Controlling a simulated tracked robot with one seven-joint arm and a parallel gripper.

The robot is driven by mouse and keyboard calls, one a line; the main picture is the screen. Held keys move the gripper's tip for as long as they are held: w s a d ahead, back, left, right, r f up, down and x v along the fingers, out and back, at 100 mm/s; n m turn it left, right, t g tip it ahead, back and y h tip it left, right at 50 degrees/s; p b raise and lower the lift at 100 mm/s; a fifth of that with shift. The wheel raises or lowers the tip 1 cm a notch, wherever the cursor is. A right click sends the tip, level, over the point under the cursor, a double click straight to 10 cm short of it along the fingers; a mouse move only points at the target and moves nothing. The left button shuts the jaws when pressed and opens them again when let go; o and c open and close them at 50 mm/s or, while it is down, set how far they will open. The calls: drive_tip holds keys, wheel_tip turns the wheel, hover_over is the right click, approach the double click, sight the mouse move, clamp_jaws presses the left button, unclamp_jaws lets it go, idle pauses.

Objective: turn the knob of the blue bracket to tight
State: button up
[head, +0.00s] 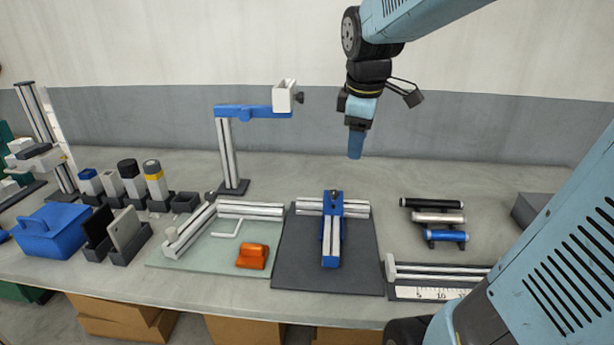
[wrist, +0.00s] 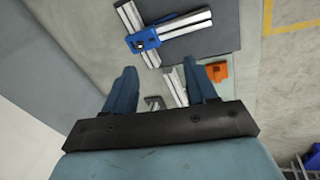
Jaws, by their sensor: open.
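The blue bracket (head: 331,246) sits on the dark mat in the middle of the bench, where silver profiles meet. A small dark knob (head: 335,194) shows at its far end. In the wrist view the blue bracket (wrist: 150,38) is beyond the fingertips, near the top, with a dark knob-like spot (wrist: 138,45) on it. The knob's setting is too small to read. My gripper (head: 355,156) hangs in the air above and behind the bracket, touching nothing. In the wrist view the fingers of my gripper (wrist: 163,75) are apart with nothing held between them.
A stand with a blue arm (head: 252,112) rises at the back left, topped by a white block (head: 285,96). An orange bracket (head: 252,256) lies on the pale mat to the left. Several small rollers (head: 432,218) lie right. The bench behind the dark mat (head: 300,270) is clear.

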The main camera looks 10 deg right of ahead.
drive_tip(key=w+f+n+g, duration=0.2)
drive_tip(key=w+f+n, duration=0.1)
drive_tip(key=w+n, duration=0.35)
drive_tip(key=n+g, duration=0.1)
drive_tip(key=n, duration=0.6)
hover_over(334, 191)
wheel_tip(334, 191, down, 6)
drive_tip(key=shift+y, duration=0.4)
wheel_tip(334, 191, down, 12)
drive_tip(key=shift+f, duration=0.2)
